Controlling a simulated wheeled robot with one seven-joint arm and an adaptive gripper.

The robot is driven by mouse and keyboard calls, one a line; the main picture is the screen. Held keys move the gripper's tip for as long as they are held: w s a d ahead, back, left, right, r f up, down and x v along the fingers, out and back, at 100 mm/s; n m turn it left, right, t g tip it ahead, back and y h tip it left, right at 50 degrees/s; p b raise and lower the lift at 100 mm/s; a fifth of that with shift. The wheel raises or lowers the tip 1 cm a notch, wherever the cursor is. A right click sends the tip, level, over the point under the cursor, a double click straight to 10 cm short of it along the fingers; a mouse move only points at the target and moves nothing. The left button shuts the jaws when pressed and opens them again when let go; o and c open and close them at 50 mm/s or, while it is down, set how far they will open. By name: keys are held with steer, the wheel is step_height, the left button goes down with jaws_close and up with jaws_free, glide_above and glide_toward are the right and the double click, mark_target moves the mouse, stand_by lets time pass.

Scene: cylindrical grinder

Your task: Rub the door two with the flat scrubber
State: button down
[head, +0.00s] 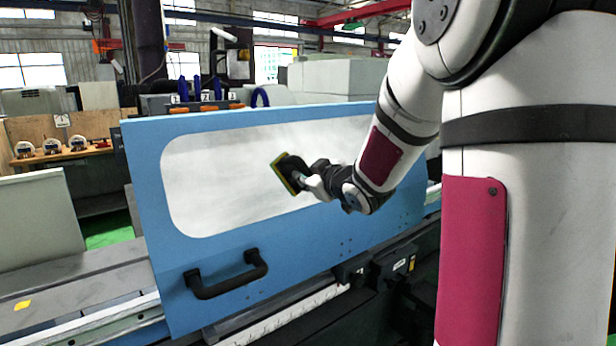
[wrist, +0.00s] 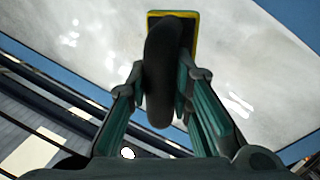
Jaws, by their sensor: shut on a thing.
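The door (head: 145,165) is a blue panel with a large whitish, cloudy window (head: 225,175) and a black handle (head: 228,283) low on its left part. In the wrist view the window (wrist: 75,50) fills much of the background, with pale smears on it. My gripper (head: 308,185) is in front of the window, shut on the flat scrubber (head: 288,172), a dark pad with a yellow edge. In the wrist view the scrubber's yellow edge (wrist: 172,13) shows beyond its black handle, which sits between the fingers of my gripper (wrist: 160,95). I cannot tell whether the pad touches the window.
A machine bed with rails (head: 85,315) runs below and behind the door. Dark machine parts (head: 385,265) stand at the door's lower right. A bench with several small gauges (head: 52,145) is at the back left.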

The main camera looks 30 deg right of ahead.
steer(key=shift+b+x, duration=0.35)
steer(key=shift+x, duration=0.5)
steer(key=shift+a, duration=0.1)
steer(key=d+p, duration=0.4)
steer(key=d, duration=0.4)
steer(key=shift+d, duration=0.3)
stand_by(0.4)
steer(key=shift+a, duration=2.25)
